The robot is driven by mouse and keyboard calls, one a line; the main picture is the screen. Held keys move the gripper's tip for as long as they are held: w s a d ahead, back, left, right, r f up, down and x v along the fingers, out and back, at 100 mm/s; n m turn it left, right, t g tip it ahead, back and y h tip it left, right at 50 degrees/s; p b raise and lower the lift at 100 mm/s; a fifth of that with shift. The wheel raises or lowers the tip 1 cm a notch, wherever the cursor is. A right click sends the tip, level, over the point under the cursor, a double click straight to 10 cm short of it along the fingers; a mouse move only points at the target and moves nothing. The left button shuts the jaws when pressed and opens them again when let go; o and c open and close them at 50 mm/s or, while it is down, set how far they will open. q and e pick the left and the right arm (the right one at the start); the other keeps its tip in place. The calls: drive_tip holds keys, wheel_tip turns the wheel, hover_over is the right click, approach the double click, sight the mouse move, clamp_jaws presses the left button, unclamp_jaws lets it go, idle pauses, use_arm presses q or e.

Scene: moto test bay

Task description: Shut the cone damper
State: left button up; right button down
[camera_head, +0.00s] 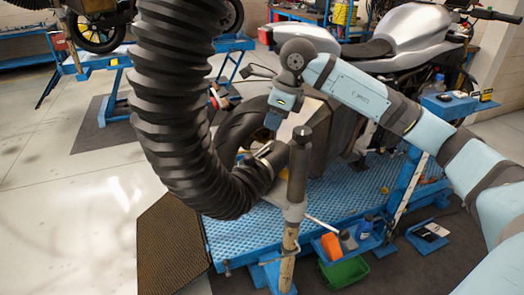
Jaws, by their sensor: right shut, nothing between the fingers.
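A thick black corrugated hose (185,100) hangs down from the top and curls up to the right at its lower end. A dark end piece (277,157) sits at the hose's mouth, beside an upright post; a small light metal part shows on it. I take this for the cone, but I cannot tell the damper's position. My right arm reaches in from the right, and my right gripper (273,121) points down just above the end piece, shut and empty. It appears apart from the end piece. My left gripper is not in view.
The upright post (297,170) stands close right of the hose end. A silver motorcycle (415,35) stands on a blue lift platform (235,240). A green bin (343,272) and small bottles sit at the front.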

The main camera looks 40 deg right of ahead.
sight(261, 151)
drive_tip(key=x, duration=1)
drive_tip(key=shift+p, duration=0.4)
drive_tip(key=shift+a, duration=0.15)
